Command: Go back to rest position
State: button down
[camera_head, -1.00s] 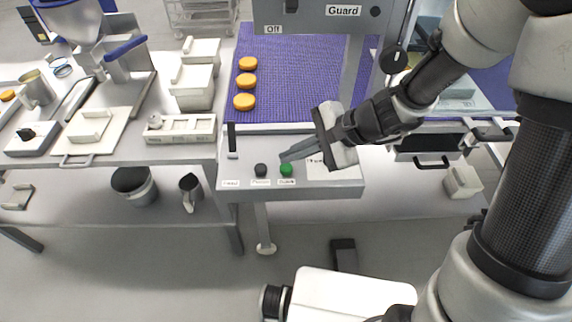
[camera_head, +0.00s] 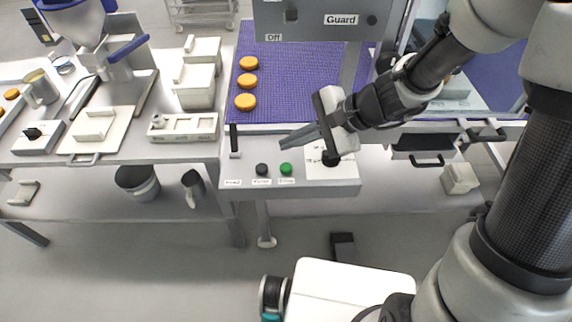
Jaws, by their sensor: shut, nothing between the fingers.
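My gripper (camera_head: 283,143) is shut and empty. It hangs above the control panel (camera_head: 245,185), pointing left, over the green button (camera_head: 285,169) and a black button (camera_head: 262,169). It appears apart from the buttons. My arm reaches in from the right side of the view. A black knob (camera_head: 331,157) shows on the panel just below the gripper's body.
A purple mat or belt (camera_head: 300,85) with orange rounds (camera_head: 246,102) lies behind the panel. A grey box labelled Guard (camera_head: 300,22) stands over it. A counter with trays and a machine is on the left. The floor in front is partly open.

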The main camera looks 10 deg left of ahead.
dwell(0.3)
jog(key=s+d+r+n+t+h+p, duration=0.2)
jog(key=s+d+r+n+h+p, duration=0.1)
jog(key=d+r, duration=0.8)
jog(key=s+d+r+n+t+h+p, duration=0.2)
jog(key=s+d+r+n+h+p, duration=0.2)
jog(key=d+r, duration=0.7)
jog(key=s+r+n+h, duration=0.2)
jog(key=s+n, duration=0.1)
jog(key=s, duration=0.1)
jog(key=shift+s+d+t+p, duration=0.25)
jog(key=shift+s+t+p, duration=0.05)
jog(key=shift+t, duration=0.1)
jog(key=shift+r, duration=0.1)
